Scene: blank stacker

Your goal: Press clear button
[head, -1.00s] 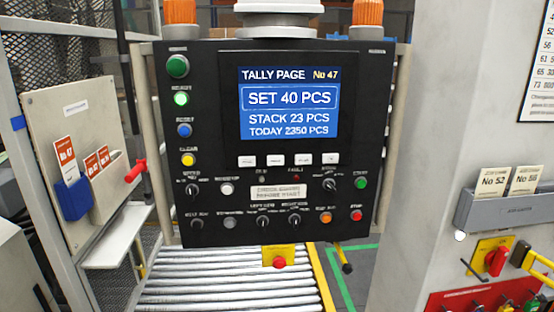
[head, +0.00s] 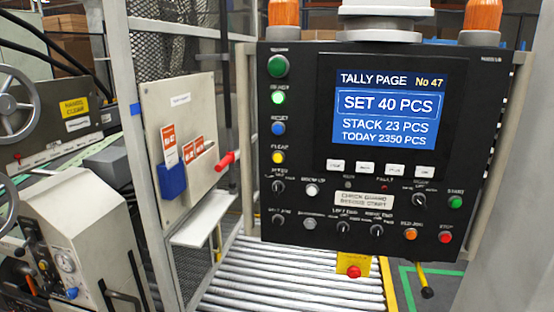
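The yellow clear button (head: 278,158) is on the left side of the black control panel (head: 300,100), with a label above it that seems to read CLEAR. It sits below the blue reset button (head: 278,128), a lit green button (head: 278,97) and a larger green button (head: 278,66). The panel's screen (head: 388,108) reads TALLY PAGE No 47, SET 40 PCS, STACK 23 PCS, TODAY 2350 PCS. Neither of my grippers shows in the head view.
A roller conveyor (head: 290,285) runs below the panel, with a red button on a yellow box (head: 353,271). Left of the panel stand a board with red cards (head: 180,110), a red handle (head: 226,160) and a machine with a handwheel (head: 15,105).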

